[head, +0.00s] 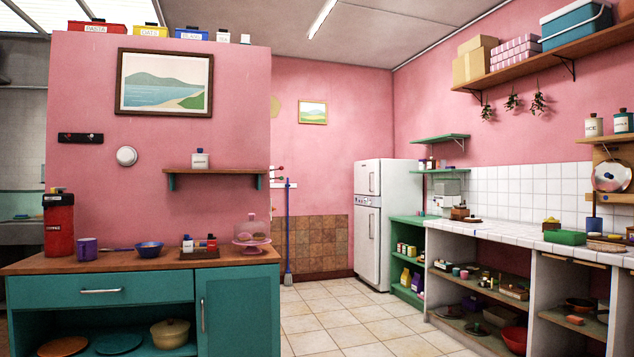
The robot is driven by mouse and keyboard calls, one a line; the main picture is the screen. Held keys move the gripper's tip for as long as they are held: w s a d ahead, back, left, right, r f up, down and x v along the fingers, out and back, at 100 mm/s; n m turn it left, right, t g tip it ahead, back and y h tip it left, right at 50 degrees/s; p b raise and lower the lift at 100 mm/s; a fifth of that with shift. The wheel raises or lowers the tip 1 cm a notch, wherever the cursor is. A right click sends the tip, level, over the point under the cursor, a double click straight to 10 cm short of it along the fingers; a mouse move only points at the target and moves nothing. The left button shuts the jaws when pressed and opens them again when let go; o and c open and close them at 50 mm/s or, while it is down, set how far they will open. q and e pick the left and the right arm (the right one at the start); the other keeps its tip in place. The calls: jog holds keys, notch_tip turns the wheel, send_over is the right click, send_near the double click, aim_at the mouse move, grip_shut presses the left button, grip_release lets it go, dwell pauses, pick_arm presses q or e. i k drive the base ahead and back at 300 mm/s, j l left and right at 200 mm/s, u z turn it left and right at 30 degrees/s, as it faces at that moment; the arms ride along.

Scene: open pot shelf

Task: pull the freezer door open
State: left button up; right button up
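A white two-door refrigerator (398,210) stands at the back of the room against the pink wall. Its upper, smaller door (367,177) looks like the freezer door and appears shut. Its taller lower door (367,243) also appears shut. Each door has a slim vertical handle, and a dark-marked band runs between the two doors. The refrigerator is some distance away across the tiled floor. Neither of my grippers shows in this view.
A teal cabinet with a wooden top (140,262) stands at the near left, below a pink partition. A white-tiled counter (500,232) with open shelves runs along the right. A green shelf unit (408,262) stands beside the refrigerator. The tiled floor (345,315) between is clear.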

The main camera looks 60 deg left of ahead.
aim_at(367, 172)
jog(key=u, duration=1.65)
jog(key=i, duration=8.4)
jog(key=i+j+z, duration=0.1)
jog(key=i, duration=0.4)
jog(key=i+j+z, duration=0.1)
jog(key=i+j, duration=0.15)
jog(key=i, duration=0.2)
jog(key=i+j, duration=0.25)
jog(key=i, duration=0.25)
jog(key=z, duration=0.05)
